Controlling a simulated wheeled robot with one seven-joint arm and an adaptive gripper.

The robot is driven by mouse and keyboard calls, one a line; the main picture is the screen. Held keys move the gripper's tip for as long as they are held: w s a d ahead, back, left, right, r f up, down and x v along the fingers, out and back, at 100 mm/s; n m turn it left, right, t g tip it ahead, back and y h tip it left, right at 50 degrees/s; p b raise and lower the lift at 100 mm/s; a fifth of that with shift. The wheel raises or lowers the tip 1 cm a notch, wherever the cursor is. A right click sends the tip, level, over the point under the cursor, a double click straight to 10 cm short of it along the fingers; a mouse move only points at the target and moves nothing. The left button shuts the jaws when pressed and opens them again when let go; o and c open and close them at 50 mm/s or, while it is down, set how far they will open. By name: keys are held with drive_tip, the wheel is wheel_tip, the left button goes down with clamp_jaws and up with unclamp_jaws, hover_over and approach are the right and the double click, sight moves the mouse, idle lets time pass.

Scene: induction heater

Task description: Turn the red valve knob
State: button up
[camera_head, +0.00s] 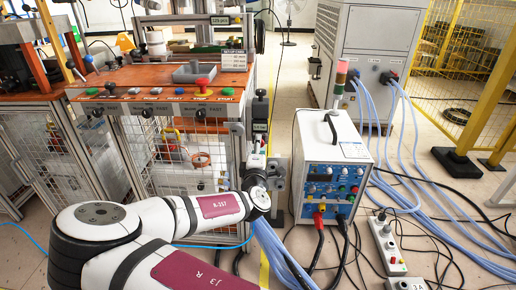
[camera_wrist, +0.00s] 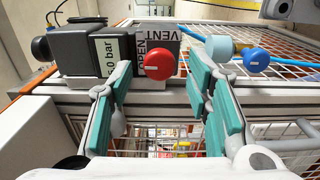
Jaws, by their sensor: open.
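The red valve knob (camera_wrist: 160,64) is round with a pale mark across its face, in the upper middle of the wrist view. It sits on a grey block (camera_wrist: 148,38) lettered OPEN and VENT, beside a black unit (camera_wrist: 85,52) with a "bar" label. My gripper (camera_wrist: 158,72) is open, with one teal-padded finger on each side of the knob in the picture. Gaps show between the knob and both fingers; I cannot tell how far the tips are from it in depth. In the head view my arm reaches toward the valve post, and the knob cannot be made out.
A blue knob (camera_wrist: 256,60) on a pale blue fitting is right of the right finger. Wire mesh (camera_wrist: 285,45) and a frame rail lie behind. In the head view, a white power unit (camera_head: 330,160) with cables stands right of my arm, and a workbench (camera_head: 150,80) stands left.

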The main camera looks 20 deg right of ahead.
drive_tip(key=v, duration=1.1)
drive_tip(key=shift+s, duration=0.2)
drive_tip(key=shift+a, duration=0.1)
